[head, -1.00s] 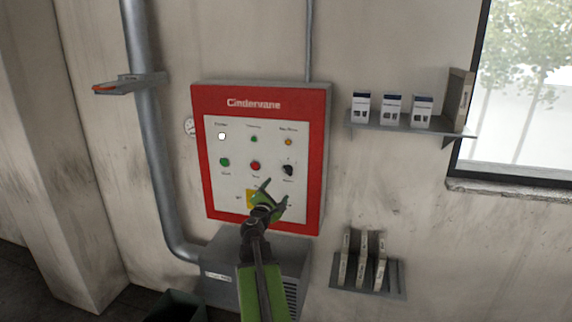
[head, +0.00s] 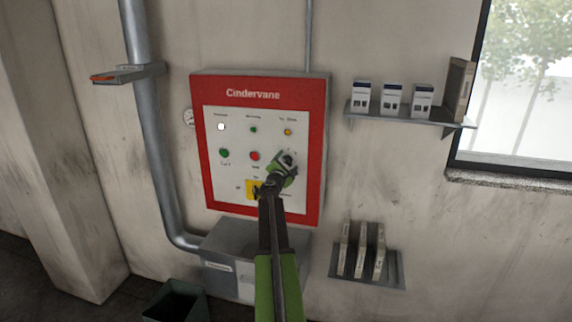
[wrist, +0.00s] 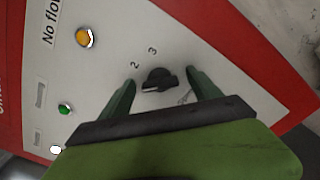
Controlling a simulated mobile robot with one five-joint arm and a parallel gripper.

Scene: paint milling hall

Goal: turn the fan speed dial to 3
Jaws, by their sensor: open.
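The fan speed dial (wrist: 159,79) is a small black knob on the white panel face. In the wrist view the printed numbers 2 and 3 stand beside it. A pale mark shows on the knob's lower left side, away from the 3; the number it points at cannot be made out. My gripper (wrist: 161,78) is open, with one green finger on each side of the knob and a gap to it on both sides. In the head view my gripper (head: 285,163) is over the panel's right side and largely covers the dial.
The red-framed Cindervane panel (head: 320,120) carries several lamps, a green button (head: 224,153), a red button (head: 255,156) and a yellow switch plate (head: 251,190). Shelves (head: 435,122) stick out at right. A grey pipe (head: 150,130) runs at left, and a grey box (head: 225,245) sits below.

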